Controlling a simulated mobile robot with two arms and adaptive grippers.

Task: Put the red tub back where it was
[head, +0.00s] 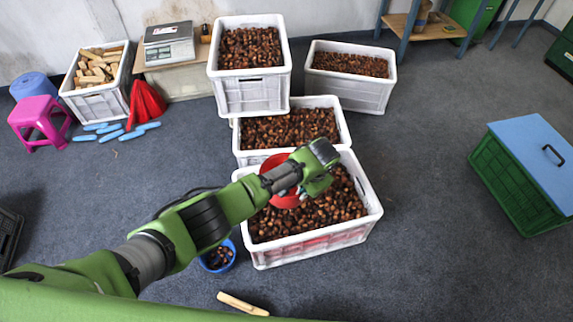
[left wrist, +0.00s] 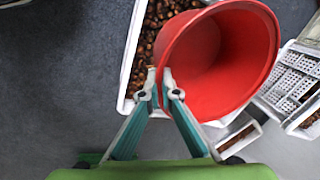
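The red tub (head: 275,163) shows in the head view partly behind my left gripper (head: 318,186), over the front white crate (head: 318,244) of chestnuts. My arm and gripper hide much of it. In the left wrist view the tub (left wrist: 235,50) is large, its open mouth toward the camera and its inside looking empty. My left fingers (left wrist: 160,82) are closed on the tub's rim, one on each side of its wall. I cannot tell whether the tub touches the chestnuts. My right gripper is in neither view.
More chestnut crates stand behind (head: 290,130), (head: 250,88) and at the back right (head: 350,90). A blue tub (head: 218,258) and a wood piece (head: 242,304) are on the floor in front. A green box with blue lid (head: 530,165) stands right; floor between is clear.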

